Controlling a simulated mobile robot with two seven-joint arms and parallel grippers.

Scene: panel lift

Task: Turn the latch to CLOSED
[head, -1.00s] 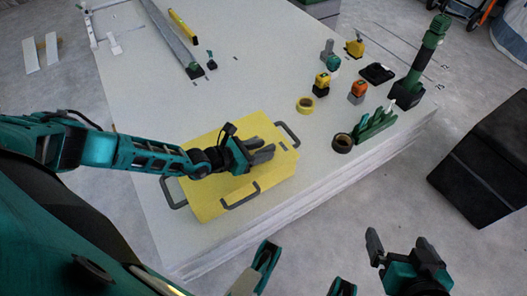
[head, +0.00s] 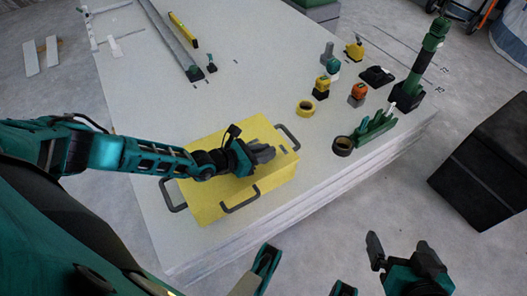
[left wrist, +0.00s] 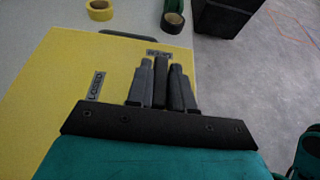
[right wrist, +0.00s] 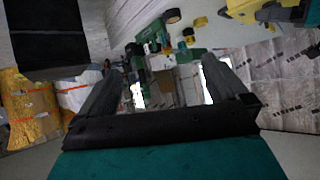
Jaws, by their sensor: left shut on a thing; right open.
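A yellow case (head: 215,198) with grey handles lies on the large white slab. In the left wrist view its yellow top (left wrist: 70,75) carries a CLOSED label (left wrist: 96,85) at the left and a second label (left wrist: 158,53), partly hidden, ahead of the fingers. The dark latch bar (left wrist: 162,78) points toward that second label. My left gripper (head: 262,154) is shut on the latch, one finger on each side of it; its fingers (left wrist: 161,85) also show in the left wrist view. My right gripper (head: 400,248) is open and empty, off the slab's near edge.
On the white slab (head: 140,100), yellow tape (head: 306,107), black tape (head: 343,145), a green rack (head: 374,128) and a tall green tool (head: 420,65) stand right of the case. A black box (head: 490,160) is on the floor at right. The slab left of the case is clear.

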